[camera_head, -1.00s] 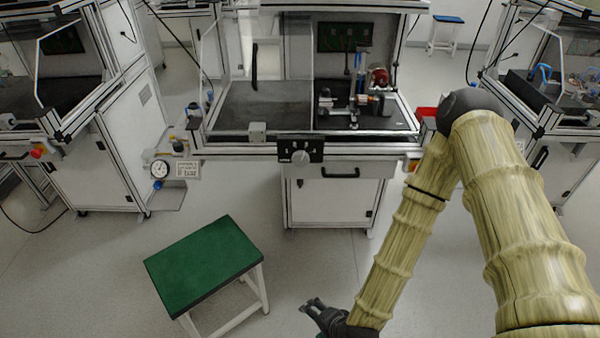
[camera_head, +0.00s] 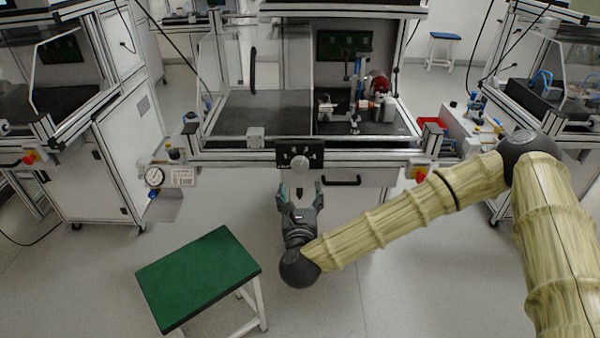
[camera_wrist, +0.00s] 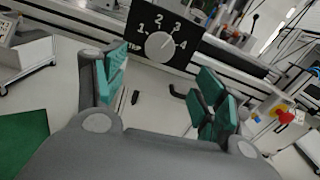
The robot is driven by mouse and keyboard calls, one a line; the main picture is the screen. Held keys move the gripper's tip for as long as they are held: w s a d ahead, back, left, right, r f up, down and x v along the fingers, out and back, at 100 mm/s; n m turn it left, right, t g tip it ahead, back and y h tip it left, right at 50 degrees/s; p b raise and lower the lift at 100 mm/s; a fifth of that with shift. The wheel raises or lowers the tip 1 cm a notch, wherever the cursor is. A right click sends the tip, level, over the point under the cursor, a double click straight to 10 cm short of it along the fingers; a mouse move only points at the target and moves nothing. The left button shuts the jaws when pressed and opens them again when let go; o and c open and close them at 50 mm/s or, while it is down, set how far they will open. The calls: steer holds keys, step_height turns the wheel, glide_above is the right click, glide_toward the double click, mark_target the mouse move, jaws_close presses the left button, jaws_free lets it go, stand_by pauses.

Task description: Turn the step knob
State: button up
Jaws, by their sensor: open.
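The step knob (camera_head: 300,163) is a round grey dial on a black panel (camera_head: 316,150) at the front edge of the middle workstation. In the wrist view the knob (camera_wrist: 160,46) sits above the gap between my fingers, with the numbers 1 to 4 around it on the black panel (camera_wrist: 190,30). Its pointer mark is too small to read with certainty. My gripper (camera_head: 299,190) is open and empty, just below and in front of the knob, its fingers pointing at the workstation. In the wrist view my gripper's two green-padded fingers (camera_wrist: 160,88) are spread apart, not touching the knob.
A black drawer handle (camera_head: 343,181) lies just right of my gripper. A green-topped stool (camera_head: 198,275) stands at lower left.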

mark_target(300, 168)
steer(key=w+p, duration=0.1)
steer(key=w, duration=0.9)
steer(key=shift+w, duration=0.15)
steer(key=c, duration=1)
